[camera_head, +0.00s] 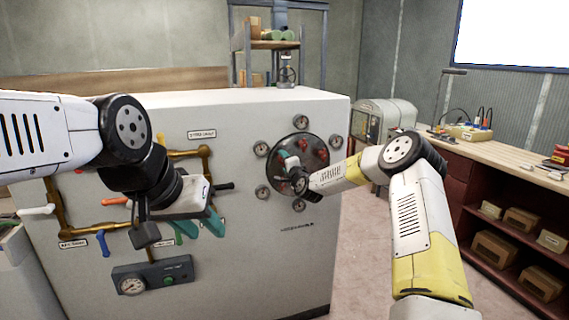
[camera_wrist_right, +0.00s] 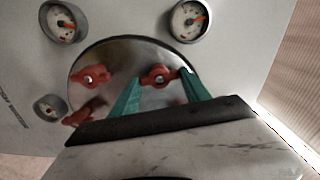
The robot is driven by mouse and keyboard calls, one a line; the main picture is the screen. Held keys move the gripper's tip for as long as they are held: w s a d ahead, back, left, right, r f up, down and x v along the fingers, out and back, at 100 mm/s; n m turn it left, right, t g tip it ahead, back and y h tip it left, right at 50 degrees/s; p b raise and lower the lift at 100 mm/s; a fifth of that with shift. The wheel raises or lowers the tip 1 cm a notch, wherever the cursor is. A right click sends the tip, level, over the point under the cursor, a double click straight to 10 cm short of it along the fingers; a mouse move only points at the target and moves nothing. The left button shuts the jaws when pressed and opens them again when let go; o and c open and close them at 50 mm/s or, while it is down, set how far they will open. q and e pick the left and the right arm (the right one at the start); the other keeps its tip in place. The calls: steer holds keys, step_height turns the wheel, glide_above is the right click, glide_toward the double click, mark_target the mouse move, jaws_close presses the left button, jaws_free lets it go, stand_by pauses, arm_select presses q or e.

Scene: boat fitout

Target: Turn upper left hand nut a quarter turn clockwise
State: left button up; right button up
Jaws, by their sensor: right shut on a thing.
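A round dark plate (camera_head: 322,172) on the white panel carries red wing nuts, also seen in the right wrist view (camera_wrist_right: 120,57). My right gripper (camera_head: 285,158) is at the plate's left side and hides part of it. In the right wrist view, its teal fingers (camera_wrist_right: 160,78) are shut on the upper left nut (camera_wrist_right: 157,74), one at each side. Its wings run roughly across from finger to finger. A second red nut (camera_wrist_right: 92,76) sits beside it, untouched. My left gripper (camera_head: 200,226) is in front of the panel's left part, its teal fingers apart and empty.
Several gauges (camera_head: 301,121) ring the plate. Brass pipes (camera_head: 205,160) and coloured levers (camera_head: 103,243) are on the panel at left, near my left gripper. A gauge box (camera_head: 150,277) is below. A wooden bench (camera_head: 500,150) stands right; the floor between is clear.

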steer(key=shift+f+m, duration=0.1)
steer(key=shift+m, duration=1.2)
steer(key=o, duration=1.4)
steer(key=v, duration=0.8)
